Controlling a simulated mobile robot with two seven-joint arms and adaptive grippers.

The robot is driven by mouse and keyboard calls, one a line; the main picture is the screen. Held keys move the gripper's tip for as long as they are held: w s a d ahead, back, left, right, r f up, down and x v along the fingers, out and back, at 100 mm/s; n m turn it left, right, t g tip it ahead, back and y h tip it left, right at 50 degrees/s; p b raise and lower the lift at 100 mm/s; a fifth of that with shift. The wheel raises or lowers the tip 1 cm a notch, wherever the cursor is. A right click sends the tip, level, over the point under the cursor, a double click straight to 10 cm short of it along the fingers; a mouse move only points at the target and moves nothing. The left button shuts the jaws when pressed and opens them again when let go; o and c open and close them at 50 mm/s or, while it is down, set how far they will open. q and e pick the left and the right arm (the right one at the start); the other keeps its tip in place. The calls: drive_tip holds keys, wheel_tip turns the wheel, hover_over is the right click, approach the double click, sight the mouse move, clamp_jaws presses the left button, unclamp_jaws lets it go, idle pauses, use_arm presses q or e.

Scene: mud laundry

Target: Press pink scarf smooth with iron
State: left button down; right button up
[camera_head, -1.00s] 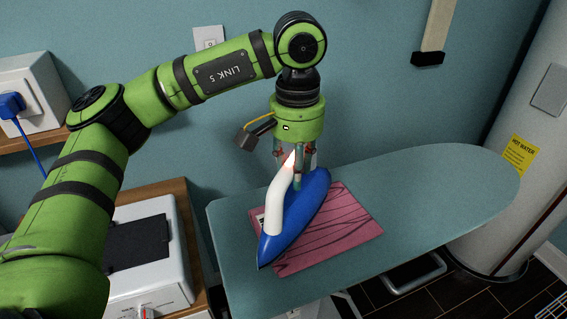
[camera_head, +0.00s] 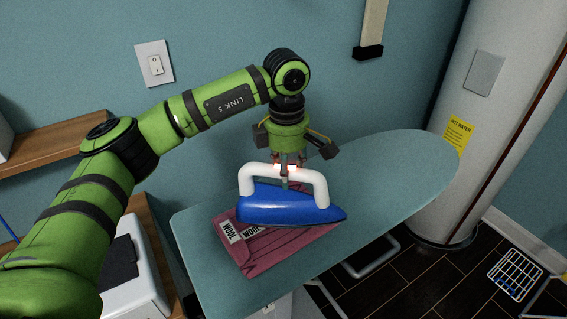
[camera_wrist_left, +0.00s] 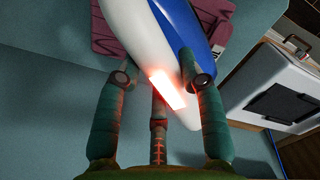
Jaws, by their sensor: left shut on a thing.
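The iron (camera_head: 285,205) has a blue body and a white handle. It is over the pink scarf (camera_head: 272,258) on the ironing board; whether its sole touches the cloth I cannot tell. The scarf has dark crease lines and white labels at its left, and the iron hides its far part. My left gripper (camera_head: 287,178) is shut on the iron's white handle from above. In the left wrist view the fingers (camera_wrist_left: 160,85) are around the white handle (camera_wrist_left: 150,60), with a red glow on it. The scarf (camera_wrist_left: 105,30) shows beyond it. My right gripper is not in view.
The blue-grey ironing board (camera_head: 400,180) has free room to the right of the scarf. A white water heater (camera_head: 455,120) with a yellow label stands beyond its right end. A white appliance (camera_head: 135,275) stands at left below a wooden shelf (camera_head: 60,143). A wire basket (camera_head: 515,275) is on the floor.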

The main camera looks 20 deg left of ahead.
sight(289, 190)
use_arm(q)
drive_tip(key=n, duration=0.2)
drive_tip(key=w+n, duration=0.1)
drive_tip(key=shift+f+n+p, duration=0.2)
drive_tip(key=shift+n+p, duration=0.2)
drive_tip(key=n, duration=0.1)
drive_tip(key=f+n, duration=0.1)
drive_tip(key=n, duration=0.1)
drive_tip(key=w+n, duration=0.1)
drive_tip(key=n, duration=0.1)
drive_tip(key=shift+f+p, duration=0.3)
drive_tip(key=shift+p, duration=0.1)
drive_tip(key=shift+f+b, duration=1.3)
drive_tip(key=shift+f, duration=1.15)
drive_tip(key=shift+f+b, duration=0.45)
drive_tip(key=shift+f, duration=0.1)
drive_tip(key=shift+s+f, duration=0.25)
drive_tip(key=shift+r, duration=0.1)
idle(1.2)
drive_tip(key=shift+w+r+p, duration=0.15)
drive_tip(key=shift+r+p, duration=0.35)
drive_tip(key=shift+r, duration=0.4)
drive_tip(key=shift+r+p, duration=1.05)
drive_tip(key=shift+r, duration=1.15)
